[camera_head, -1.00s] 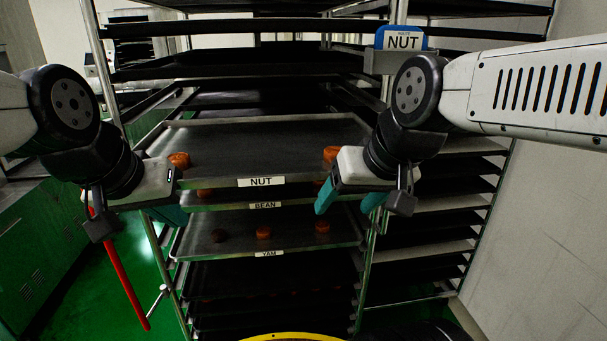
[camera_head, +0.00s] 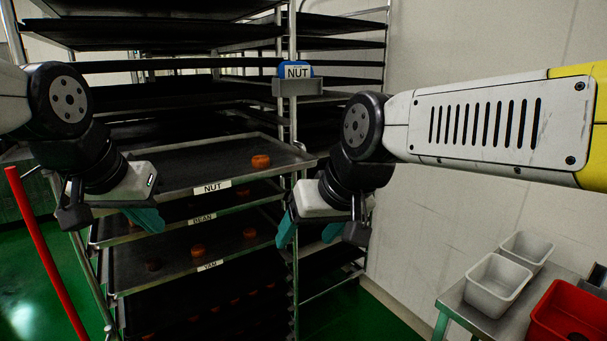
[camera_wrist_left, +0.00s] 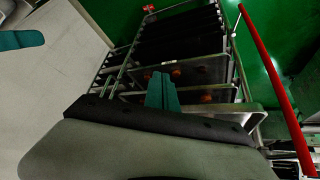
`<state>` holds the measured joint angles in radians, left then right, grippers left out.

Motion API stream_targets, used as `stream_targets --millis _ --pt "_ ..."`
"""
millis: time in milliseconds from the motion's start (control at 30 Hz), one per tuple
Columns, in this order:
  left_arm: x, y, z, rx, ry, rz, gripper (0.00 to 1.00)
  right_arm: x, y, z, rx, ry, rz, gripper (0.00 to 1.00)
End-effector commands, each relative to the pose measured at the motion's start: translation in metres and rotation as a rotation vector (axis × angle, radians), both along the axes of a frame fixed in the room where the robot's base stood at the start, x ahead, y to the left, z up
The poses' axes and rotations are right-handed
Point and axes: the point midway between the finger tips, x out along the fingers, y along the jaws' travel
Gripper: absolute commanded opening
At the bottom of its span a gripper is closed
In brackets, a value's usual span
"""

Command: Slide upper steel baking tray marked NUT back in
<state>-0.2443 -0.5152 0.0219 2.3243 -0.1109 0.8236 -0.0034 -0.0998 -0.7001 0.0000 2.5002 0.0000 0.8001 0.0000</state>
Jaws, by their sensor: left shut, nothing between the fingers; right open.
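The upper steel tray marked NUT (camera_head: 215,160) sticks out of the front of the rack in the head view, its label on the front edge. One orange-brown piece (camera_head: 261,161) shows on it. My left gripper (camera_head: 148,218) is shut and empty at the tray's left front, below its front edge; its teal fingers also show in the left wrist view (camera_wrist_left: 161,92). My right gripper (camera_head: 308,232) is open and empty to the right of the tray's front corner. My left gripper hides part of the tray's left side.
Trays marked BEAN (camera_head: 203,217) and YAM (camera_head: 210,265) lie below. A blue NUT sign (camera_head: 296,70) is on the rack post. A red pole (camera_head: 47,255) stands at left. A side table (camera_head: 457,303) with white bins (camera_head: 494,287) and a red bin (camera_head: 570,312) is at right.

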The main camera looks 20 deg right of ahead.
Motion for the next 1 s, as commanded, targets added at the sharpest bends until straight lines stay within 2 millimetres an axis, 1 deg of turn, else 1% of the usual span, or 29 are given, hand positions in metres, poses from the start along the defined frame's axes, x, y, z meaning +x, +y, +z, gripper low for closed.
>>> stream_targets --millis 33,167,267,367,467,567,600,633,667,700,800,900,1000 --pt "0.008 -0.007 0.004 0.017 -0.002 -0.03 0.0 0.0 0.0 0.0 0.0 0.001 0.0 0.69" --pt "0.027 -0.026 0.015 0.061 -0.015 -0.099 0.0 0.0 0.0 0.0 0.0 0.0 0.0 0.69" --pt "0.042 -0.044 0.024 0.097 -0.028 -0.158 0.0 0.0 0.0 0.0 0.0 0.0 0.0 0.69" --pt "0.059 -0.066 0.032 0.138 -0.045 -0.223 0.0 0.0 0.0 0.0 0.0 0.0 0.0 0.69" --pt "0.077 -0.098 0.042 0.186 -0.066 -0.305 0.0 0.0 0.0 0.0 0.0 0.0 0.0 0.69" --pt "0.097 -0.145 0.051 0.245 -0.101 -0.408 0.0 0.0 0.0 0.0 0.0 0.0 0.0 0.69" --pt "0.105 -0.169 0.055 0.271 -0.119 -0.456 0.0 0.0 0.0 0.0 0.0 0.0 0.0 0.69" --pt "0.11 -0.187 0.057 0.291 -0.132 -0.492 0.0 0.0 0.0 0.0 0.0 0.0 0.0 0.69" --pt "0.114 -0.206 0.059 0.312 -0.147 -0.526 0.0 0.0 0.0 0.0 0.0 0.0 0.0 0.69" --pt "0.118 -0.23 0.062 0.336 -0.166 -0.569 0.0 0.0 0.0 0.0 0.0 0.0 0.0 0.69" --pt "0.123 -0.279 0.064 0.381 -0.207 -0.65 0.0 0.0 0.0 0.0 0.0 0.0 0.0 0.69" --pt "0.124 -0.309 0.065 0.408 -0.234 -0.697 0.0 0.0 0.0 0.0 0.0 0.0 0.0 0.69" --pt "0.124 -0.321 0.065 0.42 -0.245 -0.715 0.0 0.0 0.0 0.0 0.0 0.0 0.0 0.69"
